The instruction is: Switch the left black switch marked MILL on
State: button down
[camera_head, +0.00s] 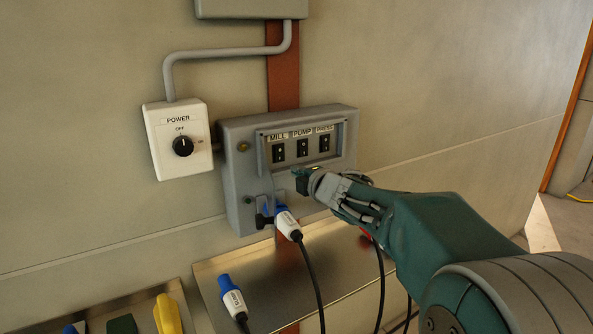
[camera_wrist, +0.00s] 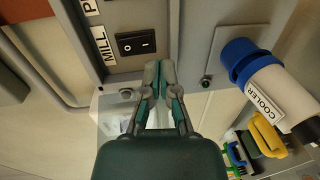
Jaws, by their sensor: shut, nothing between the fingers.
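The black MILL switch (camera_head: 278,153) is the leftmost of three rocker switches on the grey control box (camera_head: 235,190). In the wrist view the MILL switch (camera_wrist: 136,44) shows its O and I marks, with the MILL label beside it. I cannot tell which side is pressed in. The PUMP switch (camera_head: 302,148) and PRESS switch (camera_head: 324,143) sit to its right in the head view. My gripper (camera_head: 301,179) is shut and empty, just below the switch row. In the wrist view my gripper's fingertips (camera_wrist: 160,70) are close beside the MILL switch, apparently not touching it.
A blue-and-white COOLER plug (camera_wrist: 268,82) sticks out near my gripper; it also shows in the head view (camera_head: 287,222) with a black cable. A white POWER box (camera_head: 178,165) with a knob is at left. A metal tray (camera_head: 335,262) lies below.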

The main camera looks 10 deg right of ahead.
jog(key=s+d+f, duration=0.1)
jog(key=s+d, duration=0.1)
jog(key=s, duration=0.6)
jog(key=shift+s, duration=0.15)
jog(key=shift+a+f, duration=0.1)
